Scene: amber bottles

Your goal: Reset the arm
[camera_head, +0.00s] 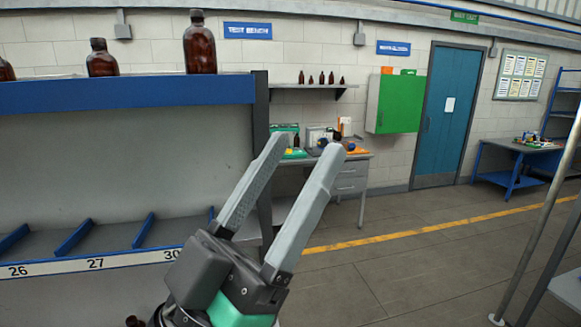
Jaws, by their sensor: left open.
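My left gripper (303,148) rises from the bottom middle of the head view. Its two long grey fingers point up and are spread apart, with nothing between them. The fingers stand just right of the shelf unit's dark upright (261,110), and one overlaps it in the picture. My right gripper is not in view. A tall amber bottle (200,48) and a shorter amber bottle (101,61) stand upright on the shelf top. Another amber bottle (6,71) is cut off at the left edge.
The blue-edged shelf (120,92) fills the left, above numbered bays (95,264). A cluttered desk (345,180) and blue door (450,115) are behind. A metal pole (540,220) stands at right; the middle floor is clear.

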